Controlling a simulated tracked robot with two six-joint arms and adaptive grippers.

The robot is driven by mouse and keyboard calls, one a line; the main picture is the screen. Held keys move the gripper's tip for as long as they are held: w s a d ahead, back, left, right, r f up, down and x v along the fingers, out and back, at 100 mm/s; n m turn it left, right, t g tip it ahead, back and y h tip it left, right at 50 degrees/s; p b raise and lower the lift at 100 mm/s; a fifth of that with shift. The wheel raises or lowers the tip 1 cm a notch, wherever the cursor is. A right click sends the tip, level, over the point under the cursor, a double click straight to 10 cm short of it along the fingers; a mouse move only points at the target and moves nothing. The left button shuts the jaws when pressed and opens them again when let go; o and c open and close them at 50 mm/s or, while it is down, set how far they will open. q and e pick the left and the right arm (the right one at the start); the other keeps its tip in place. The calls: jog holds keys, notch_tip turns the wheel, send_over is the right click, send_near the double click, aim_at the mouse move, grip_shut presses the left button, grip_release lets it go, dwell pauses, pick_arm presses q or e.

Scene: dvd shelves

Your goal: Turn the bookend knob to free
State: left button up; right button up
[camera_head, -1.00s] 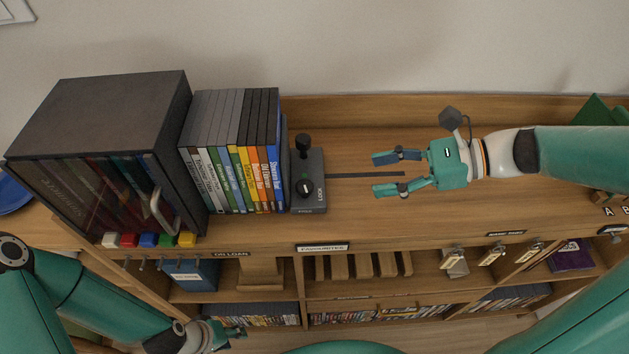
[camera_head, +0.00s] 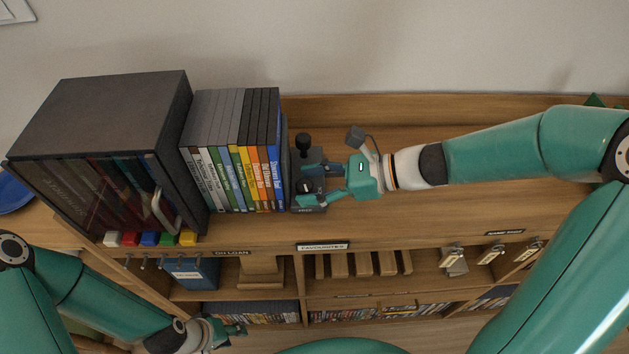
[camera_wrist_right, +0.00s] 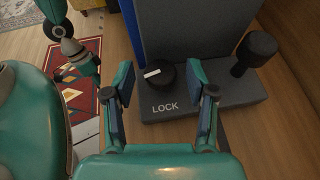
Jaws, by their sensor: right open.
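The dark grey bookend (camera_head: 314,156) stands against the right end of the DVD row. Its round black knob (camera_wrist_right: 160,77) has a white pointer line, with the word LOCK printed beside it in the right wrist view. The pointer lies nearly level in that view, slanting slightly. My right gripper (camera_head: 304,184) is open at the bookend; its fingers (camera_wrist_right: 160,88) stand either side of the knob, with visible gaps. A black-topped post (camera_head: 303,142) rises from the bookend behind the knob. My left gripper (camera_head: 238,331) is low in the head view, too small to read.
Several DVDs (camera_head: 232,150) stand left of the bookend, beside a dark box (camera_head: 110,110) with a clear front and handle. Coloured blocks (camera_head: 148,240) line the shelf edge. The shelf top right of the bookend is clear under my right arm.

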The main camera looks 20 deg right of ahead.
grip_shut()
jog(key=m+t+b, duration=0.1)
jog(key=b, duration=0.1)
jog(key=m+t+h+b, duration=0.1)
jog(key=shift+s+a+f+b, duration=0.15)
jog(key=shift+f+b, duration=0.05)
jog(key=shift+b, duration=0.2)
jog(key=shift+r+m+t+h+b, duration=0.15)
jog(key=shift+m+t+h+b, duration=0.15)
jog(key=shift+m+t+b, duration=0.15)
jog(key=shift+r, duration=0.1)
grip_release()
